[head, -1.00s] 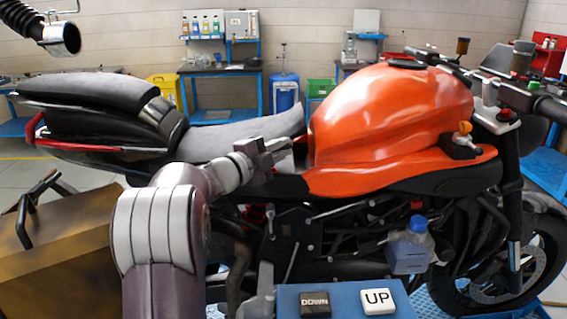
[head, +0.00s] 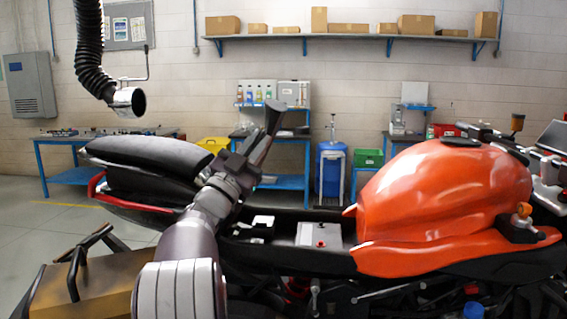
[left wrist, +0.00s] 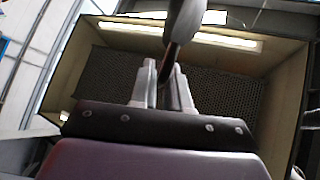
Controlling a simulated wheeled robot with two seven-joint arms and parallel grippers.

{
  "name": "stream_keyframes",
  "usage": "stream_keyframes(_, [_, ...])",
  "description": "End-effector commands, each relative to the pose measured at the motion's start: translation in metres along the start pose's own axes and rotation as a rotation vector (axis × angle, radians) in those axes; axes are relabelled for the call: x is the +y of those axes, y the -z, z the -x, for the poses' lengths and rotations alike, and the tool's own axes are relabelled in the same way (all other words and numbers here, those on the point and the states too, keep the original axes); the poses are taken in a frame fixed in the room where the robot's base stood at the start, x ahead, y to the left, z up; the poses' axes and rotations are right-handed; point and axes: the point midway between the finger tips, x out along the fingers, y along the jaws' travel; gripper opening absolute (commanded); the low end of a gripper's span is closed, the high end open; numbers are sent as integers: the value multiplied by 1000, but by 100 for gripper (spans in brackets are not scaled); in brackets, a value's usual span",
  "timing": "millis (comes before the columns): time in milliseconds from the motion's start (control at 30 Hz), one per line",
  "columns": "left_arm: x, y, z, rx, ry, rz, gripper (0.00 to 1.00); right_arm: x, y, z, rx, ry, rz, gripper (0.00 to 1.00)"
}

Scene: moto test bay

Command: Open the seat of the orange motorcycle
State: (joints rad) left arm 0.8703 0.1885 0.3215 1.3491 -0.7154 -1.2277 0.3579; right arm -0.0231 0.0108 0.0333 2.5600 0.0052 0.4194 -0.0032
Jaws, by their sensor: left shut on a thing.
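The orange motorcycle (head: 440,190) stands side-on in the head view. Its grey and black front seat (head: 263,135) is raised steeply and shows nearly edge-on. The bay under the seat is uncovered, with a pale box (head: 322,235) bearing a red spot and a smaller white-topped part (head: 262,222). My left gripper (head: 240,165) is at the raised seat, shut on its edge. In the left wrist view the fingers (left wrist: 162,88) close on the dark seat edge (left wrist: 184,32). My right gripper is not in view.
The black rear seat (head: 150,155) lies behind the raised seat. A black hose with a metal end (head: 128,100) hangs at the upper left. A brown case (head: 75,290) stands at the lower left. Blue workbenches (head: 70,170) line the back wall.

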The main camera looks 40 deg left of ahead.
Motion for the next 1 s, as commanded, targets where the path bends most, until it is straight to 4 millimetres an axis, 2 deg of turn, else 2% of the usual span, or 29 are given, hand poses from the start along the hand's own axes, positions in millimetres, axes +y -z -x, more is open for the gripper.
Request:
stream_keyframes(200, [-33,3,7,27,86,80,0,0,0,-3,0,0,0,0])
stream_keyframes(400, [-50,3,12,38,133,127,0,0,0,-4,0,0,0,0])
stream_keyframes(1000, [-57,2,15,42,153,149,0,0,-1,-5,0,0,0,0])
